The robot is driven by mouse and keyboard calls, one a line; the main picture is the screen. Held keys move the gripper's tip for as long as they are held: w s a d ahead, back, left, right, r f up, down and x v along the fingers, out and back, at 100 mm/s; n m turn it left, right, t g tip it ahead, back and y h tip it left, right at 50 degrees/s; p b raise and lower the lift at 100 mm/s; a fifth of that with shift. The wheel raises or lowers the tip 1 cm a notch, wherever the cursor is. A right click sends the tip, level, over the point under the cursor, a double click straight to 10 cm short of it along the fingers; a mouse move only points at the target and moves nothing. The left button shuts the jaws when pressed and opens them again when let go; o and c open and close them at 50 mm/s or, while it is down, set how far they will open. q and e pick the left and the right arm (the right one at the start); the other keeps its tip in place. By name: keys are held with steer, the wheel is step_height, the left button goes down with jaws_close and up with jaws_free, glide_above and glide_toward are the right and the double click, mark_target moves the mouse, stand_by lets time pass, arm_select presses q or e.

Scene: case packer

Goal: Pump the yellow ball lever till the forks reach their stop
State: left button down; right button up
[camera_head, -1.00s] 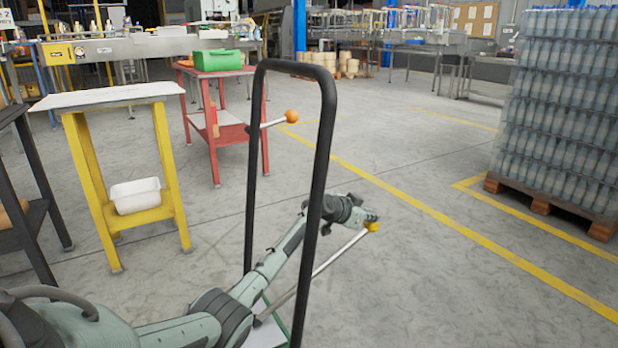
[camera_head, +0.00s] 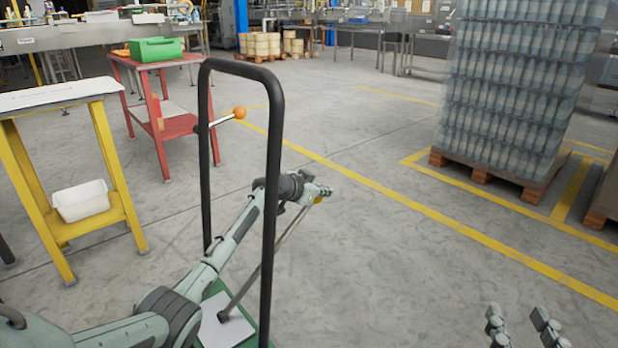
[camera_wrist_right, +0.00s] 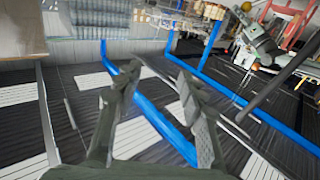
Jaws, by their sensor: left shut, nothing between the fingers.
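The yellow ball (camera_head: 318,200) tops a slanting metal lever (camera_head: 270,252) rising from the green base (camera_head: 264,322) of a lift with a black hoop handle (camera_head: 275,130). My left gripper (camera_head: 326,191) is shut and empty, right at the ball and partly covering it. Whether they touch I cannot tell. A second, shorter lever with an orange ball (camera_head: 239,112) sticks out from the handle's left post. My right gripper (camera_head: 520,322) is open and empty at the lower right, away from the lift; its spread fingers fill the right wrist view (camera_wrist_right: 157,85). I cannot make out the forks.
A yellow stand (camera_head: 118,190) with a white tub (camera_head: 82,201) is at left, with a red table (camera_head: 170,126) carrying a green bin (camera_head: 155,50) behind. A bottle pallet (camera_head: 490,180) stands at right. The floor between lift and pallet is clear.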

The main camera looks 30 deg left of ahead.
arm_select(q)
steer(key=r+p+v, duration=0.1)
steer(key=v, duration=0.7)
steer(key=shift+w, duration=0.3)
arm_select(e)
steer(key=d+f+g+h, duration=0.2)
steer(key=d+f+g, duration=0.2)
steer(key=f, duration=0.4)
steer(key=shift+s+d+f+h, duration=0.25)
steer(key=shift+s+d+h, duration=0.1)
steer(key=shift+h, duration=0.05)
arm_select(q)
steer(key=shift+w+d+r, duration=0.1)
